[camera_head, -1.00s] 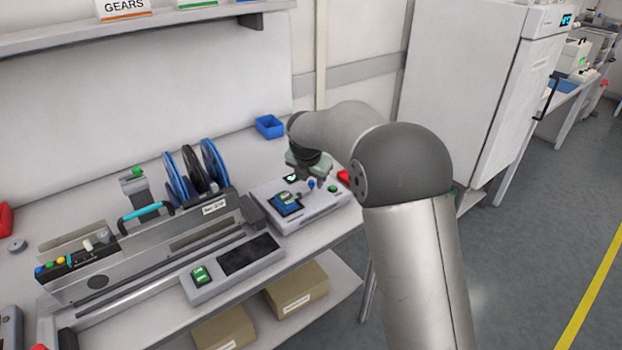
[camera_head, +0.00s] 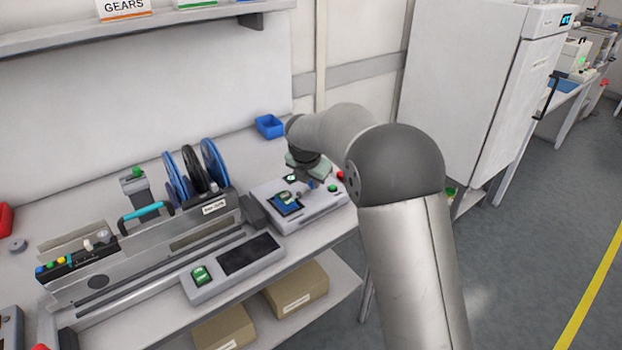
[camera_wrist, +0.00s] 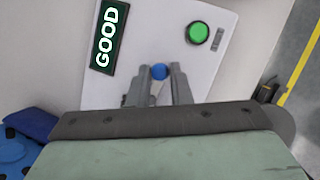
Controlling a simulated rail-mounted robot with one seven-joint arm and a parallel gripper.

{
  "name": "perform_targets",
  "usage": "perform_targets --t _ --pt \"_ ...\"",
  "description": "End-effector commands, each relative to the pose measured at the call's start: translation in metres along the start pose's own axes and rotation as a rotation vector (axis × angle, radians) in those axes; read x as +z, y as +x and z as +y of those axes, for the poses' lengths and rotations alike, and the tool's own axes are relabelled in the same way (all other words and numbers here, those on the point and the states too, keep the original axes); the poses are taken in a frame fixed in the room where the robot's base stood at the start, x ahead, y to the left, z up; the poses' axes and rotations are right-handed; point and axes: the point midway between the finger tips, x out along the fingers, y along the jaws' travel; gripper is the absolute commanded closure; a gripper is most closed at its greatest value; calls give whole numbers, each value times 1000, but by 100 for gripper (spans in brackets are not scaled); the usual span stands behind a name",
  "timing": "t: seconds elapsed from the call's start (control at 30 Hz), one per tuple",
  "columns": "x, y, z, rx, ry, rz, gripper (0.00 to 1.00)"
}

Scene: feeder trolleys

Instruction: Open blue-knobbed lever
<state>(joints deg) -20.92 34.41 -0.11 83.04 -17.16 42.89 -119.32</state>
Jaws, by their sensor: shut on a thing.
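The lever's blue knob (camera_wrist: 159,71) shows in the wrist view between the fingertips of my gripper (camera_wrist: 158,78). The jaws are shut on the knob. The lever stands on a light grey device (camera_head: 327,208) on the bench. In the head view my gripper (camera_head: 307,182) is over the right part of this device, and the knob is hidden or too small to make out there. The lever's stem is hidden behind the fingers, so its angle cannot be told.
On the device are a green button (camera_wrist: 198,32) and a "GOOD" display (camera_wrist: 107,38). A red button (camera_head: 340,175) is at its back right. A blue bin (camera_head: 269,126) stands behind. Reels (camera_head: 196,168) and a long feeder machine (camera_head: 150,250) stand to the left.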

Motion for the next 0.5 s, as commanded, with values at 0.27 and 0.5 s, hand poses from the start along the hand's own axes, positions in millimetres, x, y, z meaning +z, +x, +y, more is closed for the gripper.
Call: perform_targets --t 0.27,0.5 --pt "-4 -4 -5 -76 179 -27 100" --pt "-10 -8 -9 -163 385 -58 100"
